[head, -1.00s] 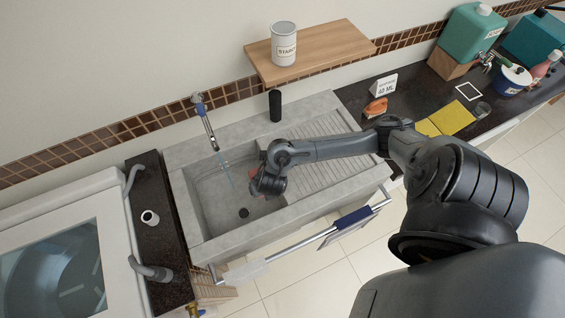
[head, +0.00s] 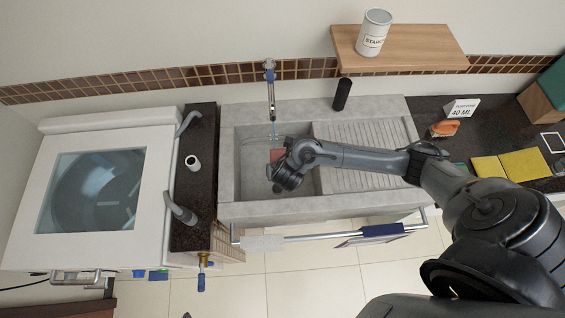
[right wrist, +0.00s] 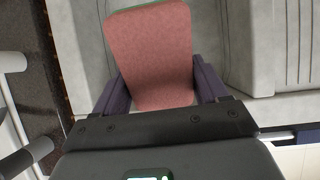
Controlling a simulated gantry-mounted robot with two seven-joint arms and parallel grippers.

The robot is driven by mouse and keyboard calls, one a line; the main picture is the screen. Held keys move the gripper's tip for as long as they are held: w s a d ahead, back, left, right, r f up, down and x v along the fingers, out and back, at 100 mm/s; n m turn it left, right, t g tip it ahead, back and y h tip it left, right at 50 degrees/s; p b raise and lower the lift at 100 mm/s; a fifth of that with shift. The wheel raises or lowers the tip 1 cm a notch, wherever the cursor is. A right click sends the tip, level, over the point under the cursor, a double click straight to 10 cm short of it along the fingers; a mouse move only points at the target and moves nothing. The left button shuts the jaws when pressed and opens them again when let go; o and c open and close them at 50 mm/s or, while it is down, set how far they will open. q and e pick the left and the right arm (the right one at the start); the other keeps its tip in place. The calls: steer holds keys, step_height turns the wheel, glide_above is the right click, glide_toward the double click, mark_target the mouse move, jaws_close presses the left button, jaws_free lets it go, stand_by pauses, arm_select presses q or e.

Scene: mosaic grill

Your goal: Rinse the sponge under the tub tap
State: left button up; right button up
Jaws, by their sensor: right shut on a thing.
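My right gripper (head: 280,165) is shut on the sponge (head: 277,155) inside the grey stone tub (head: 228,165). In the right wrist view the sponge (right wrist: 150,50) is a pinkish-red slab with a thin green edge at its far end, gripped between the two dark fingers (right wrist: 157,85). The tap (head: 270,90) comes from the tiled wall above the tub. A thin pale stream (head: 275,130) falls from it and ends near the sponge in the head view; whether it touches the sponge I cannot tell. My left gripper is not in view.
A ribbed drainboard (head: 360,160) adjoins the basin on the right. A black cylinder (head: 342,94) stands at the tub's back edge. A rail (head: 330,235) with cloths runs along the front. A white washer (head: 60,195) stands left. Yellow cloths (head: 525,163) lie on the right counter.

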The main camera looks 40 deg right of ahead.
mark_target(278, 159)
steer(key=w+d+b, duration=0.1)
steer(key=w+d+f+b, duration=0.1)
steer(key=w, duration=0.1)
steer(key=shift+w+d, duration=0.1)
steer(key=shift+w, duration=0.2)
steer(key=shift+w+d+f+b, duration=0.15)
steer(key=shift+w+d+b, duration=0.2)
steer(key=shift+w, duration=0.2)
steer(key=shift+w+d+f+b, duration=0.15)
steer(key=shift+w+d+b, duration=0.1)
steer(key=shift+w+b, duration=0.25)
steer(key=shift+w+d+f+b, duration=0.15)
steer(key=shift+w+d+b, duration=0.2)
steer(key=shift+w+d, duration=0.35)
steer(key=shift+w+d+f+b, duration=0.1)
steer(key=shift+w+d+b, duration=0.25)
steer(key=shift+w, duration=0.55)
